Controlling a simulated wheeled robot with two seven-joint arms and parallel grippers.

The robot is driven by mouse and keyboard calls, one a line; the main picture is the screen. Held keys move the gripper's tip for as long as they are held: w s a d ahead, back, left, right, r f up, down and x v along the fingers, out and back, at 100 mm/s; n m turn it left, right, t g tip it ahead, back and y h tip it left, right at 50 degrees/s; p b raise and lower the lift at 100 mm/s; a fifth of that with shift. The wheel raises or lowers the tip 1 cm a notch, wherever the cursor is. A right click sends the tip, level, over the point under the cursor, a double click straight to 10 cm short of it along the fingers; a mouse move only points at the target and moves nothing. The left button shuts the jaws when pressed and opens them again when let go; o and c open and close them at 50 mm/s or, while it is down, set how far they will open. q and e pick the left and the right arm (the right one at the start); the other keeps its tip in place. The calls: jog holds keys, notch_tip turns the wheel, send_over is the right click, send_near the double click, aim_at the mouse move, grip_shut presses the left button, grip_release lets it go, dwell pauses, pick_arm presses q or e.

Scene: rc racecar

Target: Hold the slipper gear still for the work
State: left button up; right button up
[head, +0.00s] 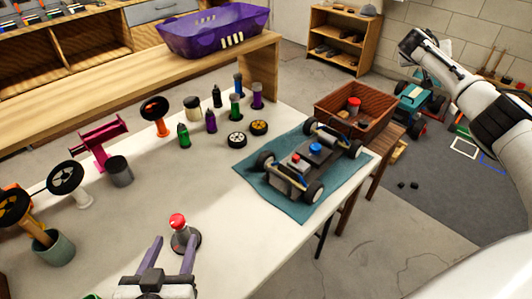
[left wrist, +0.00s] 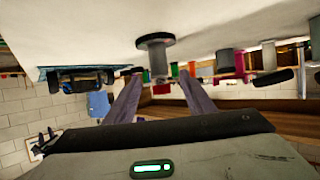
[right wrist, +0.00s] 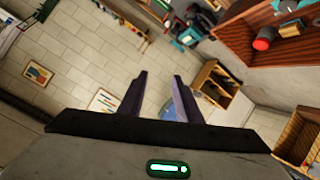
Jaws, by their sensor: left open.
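A small grey post with a dark round base and a red top (head: 178,221) stands on the pale table (head: 120,215). I cannot tell whether it carries the slipper gear. My left gripper (head: 176,238) is open, its fingers reaching toward either side of the post. The left wrist view shows the grey post (left wrist: 157,60) upside down, beyond and between the fingertips (left wrist: 160,78). A toy car chassis (head: 305,165) with red and blue round parts on top sits on a teal mat (head: 262,190). My right gripper (right wrist: 160,78) is open and empty, away from the table.
A brown crate (head: 340,97) is beyond the mat. The table right of the post is clear.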

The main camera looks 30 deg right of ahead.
jog(key=w+a+f+m+t+y, duration=0.1)
jog(key=w+a+f+y, duration=0.3)
jog(key=a, duration=0.7)
jog(key=w+a+f+m+y, duration=0.2)
jog(key=w+a+f, duration=0.3)
jog(key=a, duration=0.6)
jog(key=w+a+f+m+y, duration=0.1)
jog(key=a+y, duration=0.1)
jog(key=a, duration=0.8)
jog(key=w+a+f+y, duration=0.1)
jog(key=w+a+y, duration=0.1)
jog(key=a, duration=0.8)
pick_arm(q)
jog(key=shift+d, duration=0.1)
jog(key=x, duration=1)
jog(key=shift+w, duration=0.1)
pick_arm(e)
jog(key=s+a+r+g+y, duration=0.1)
jog(key=s+a, duration=0.4)
jog(key=a, duration=0.6)
jog(key=s+a+r+g+y, duration=0.1)
jog(key=s+a+g+y, duration=0.2)
jog(key=a, duration=0.9)
jog(key=s+a+r+g+y, duration=0.1)
jog(key=s+a+g+y, duration=0.1)
jog(key=s+a, duration=0.6)
jog(key=a, duration=0.4)
jog(key=shift+r+g, duration=0.15)
jog(key=shift+g, duration=0.15)
